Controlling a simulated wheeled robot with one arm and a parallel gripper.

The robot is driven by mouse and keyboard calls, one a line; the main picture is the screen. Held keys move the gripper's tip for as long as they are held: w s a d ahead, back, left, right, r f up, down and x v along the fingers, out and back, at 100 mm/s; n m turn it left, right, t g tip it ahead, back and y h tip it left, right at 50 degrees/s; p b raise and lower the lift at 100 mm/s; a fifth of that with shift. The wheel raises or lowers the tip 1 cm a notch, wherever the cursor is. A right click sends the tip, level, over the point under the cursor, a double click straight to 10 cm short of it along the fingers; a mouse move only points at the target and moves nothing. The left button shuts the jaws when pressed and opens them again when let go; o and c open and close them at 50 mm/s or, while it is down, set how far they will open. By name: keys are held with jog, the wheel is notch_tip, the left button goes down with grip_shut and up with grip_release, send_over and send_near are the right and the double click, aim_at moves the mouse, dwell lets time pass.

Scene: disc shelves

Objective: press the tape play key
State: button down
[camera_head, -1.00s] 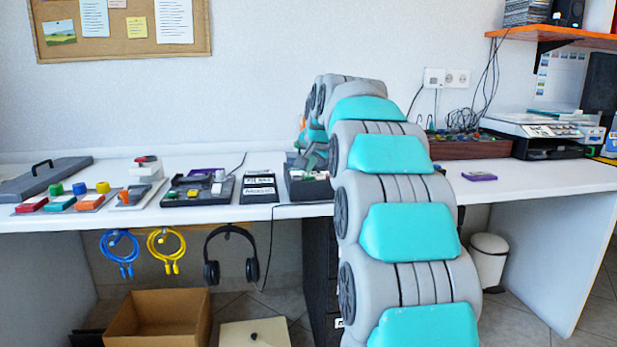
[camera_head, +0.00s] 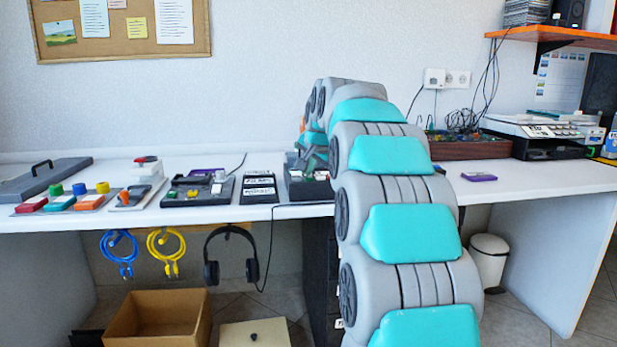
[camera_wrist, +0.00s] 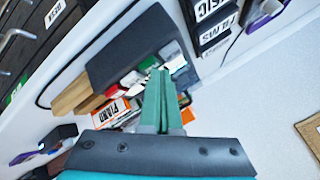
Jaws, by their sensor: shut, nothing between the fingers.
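The dark tape machine (camera_wrist: 120,45) lies under my gripper in the wrist view. In the head view the dark machine (camera_head: 297,188) is partly hidden by my arm. A row of small keys runs along its edge, with a red key (camera_wrist: 132,78) and a green key (camera_wrist: 149,63) beside pale ones. No play marking is readable. My gripper (camera_wrist: 160,73) is shut and empty, its green fingers pointing at the key row near the green key. The fingers cover part of the row, and I cannot tell whether they touch a key.
Labelled cassettes (camera_head: 259,188) lie left of the machine, beside another dark device (camera_head: 198,190). An orange-and-white piano-labelled case (camera_wrist: 108,113) and other coloured items crowd near the fingers. A purple cassette (camera_head: 479,177) lies on clear white desk (camera_head: 530,180) at right.

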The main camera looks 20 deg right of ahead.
aim_at(309, 179)
jog(key=shift+r+p, duration=0.5)
jog(key=shift+r, duration=0.3)
jog(key=shift+r+p, duration=1.7)
jog(key=shift+r, duration=0.8)
jog(key=s+a+f+n+g+y, duration=0.1)
jog(key=s+a+f+n+g, duration=0.2)
jog(key=s+a+f, duration=0.7)
jog(key=s+a+f+n+g, duration=0.2)
jog(key=s+f, duration=0.4)
jog(key=s, duration=0.7)
jog(key=s+a+f+n+g, duration=0.3)
jog(key=s+f, duration=0.4)
jog(key=s, duration=0.7)
jog(key=s+a+f+n+g, duration=0.2)
jog(key=s+a+f, duration=0.3)
jog(key=s, duration=0.8)
notch_tip(309, 179, down, 2)
jog(key=shift+s+f+n+g+y, duration=0.1)
jog(key=shift+s+n+g+y, duration=0.2)
jog(key=shift+s+n+g, duration=0.15)
